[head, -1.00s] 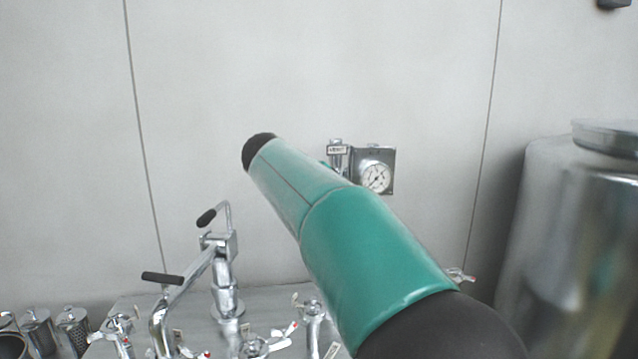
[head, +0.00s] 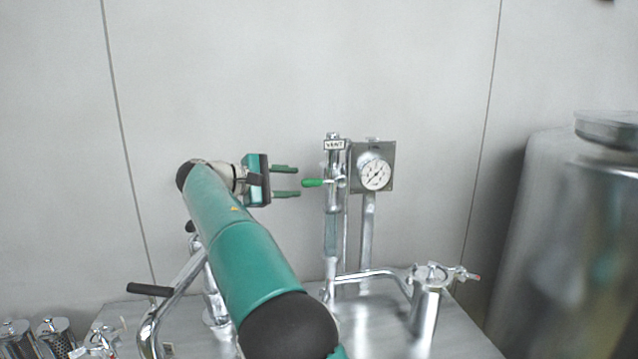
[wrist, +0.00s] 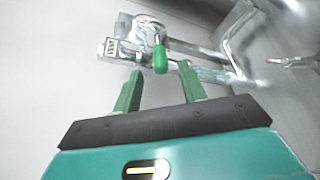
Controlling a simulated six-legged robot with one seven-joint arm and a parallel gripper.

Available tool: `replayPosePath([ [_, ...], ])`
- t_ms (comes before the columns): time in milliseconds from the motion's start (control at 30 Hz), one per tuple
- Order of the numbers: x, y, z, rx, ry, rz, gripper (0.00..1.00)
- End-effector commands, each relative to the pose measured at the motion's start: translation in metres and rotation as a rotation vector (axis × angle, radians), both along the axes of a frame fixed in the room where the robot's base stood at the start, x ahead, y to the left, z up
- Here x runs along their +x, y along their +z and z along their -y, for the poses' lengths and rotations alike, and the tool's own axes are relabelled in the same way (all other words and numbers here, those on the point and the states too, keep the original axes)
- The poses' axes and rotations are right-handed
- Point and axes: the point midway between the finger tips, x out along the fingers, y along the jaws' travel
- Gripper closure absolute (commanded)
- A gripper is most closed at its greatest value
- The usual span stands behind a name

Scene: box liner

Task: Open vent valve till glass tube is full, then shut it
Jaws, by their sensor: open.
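The vent valve has a green handle (head: 313,183) pointing left from a metal standpipe, below a label reading VENT (head: 334,145). In the wrist view the green handle (wrist: 160,58) lies just beyond and between my fingertips. My gripper (head: 299,181) is open and empty, just left of the handle, with its fingers above and below the handle's level. In the wrist view my gripper (wrist: 159,78) also shows its two green fingers apart. The glass tube (head: 331,235) stands upright below the valve. Its fill level is too small to tell.
A pressure gauge (head: 375,174) is mounted just right of the valve. A black-gripped lever (head: 150,289) and metal pipes stand at lower left. A metal canister (head: 428,305) with a tap is at lower right. A large steel tank (head: 575,250) fills the right side.

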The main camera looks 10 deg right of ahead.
Motion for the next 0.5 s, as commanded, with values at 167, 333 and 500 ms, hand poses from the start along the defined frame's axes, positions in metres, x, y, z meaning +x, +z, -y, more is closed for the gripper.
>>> replayPosePath([
  [167,0.011,-0.007,0.035,0.002,-0.005,0.001,0.59],
  [333,0.023,-0.014,0.063,0.002,-0.004,0.001,0.59],
  [500,0.029,-0.018,0.078,0.002,-0.002,0.002,0.59],
])
